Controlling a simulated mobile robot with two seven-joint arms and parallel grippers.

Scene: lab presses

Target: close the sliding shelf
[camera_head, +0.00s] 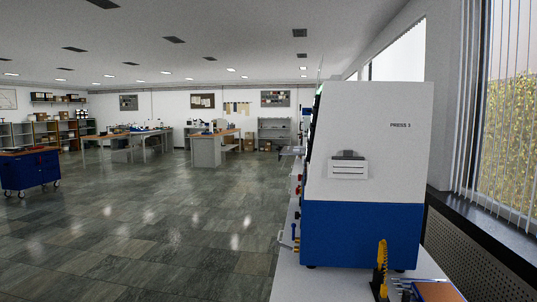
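A white and blue press labelled PRESS 3 (372,235) stands on a white bench (300,284) at the right, with its side panel facing me. Its front faces left and shows only edge-on. A thin light-coloured ledge (288,151) juts out to the left beyond the press; I cannot tell whether it is the sliding shelf. A small part with a blue tip (294,232) sticks out low at the bench's left edge. Neither of my grippers is in view.
A yellow upright part (382,256) and a brown-topped item (437,292) sit on the near bench. A window ledge (480,235) runs along the right. A blue wheeled cabinet (30,171) stands far left. The tiled floor (150,225) left of the bench is clear.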

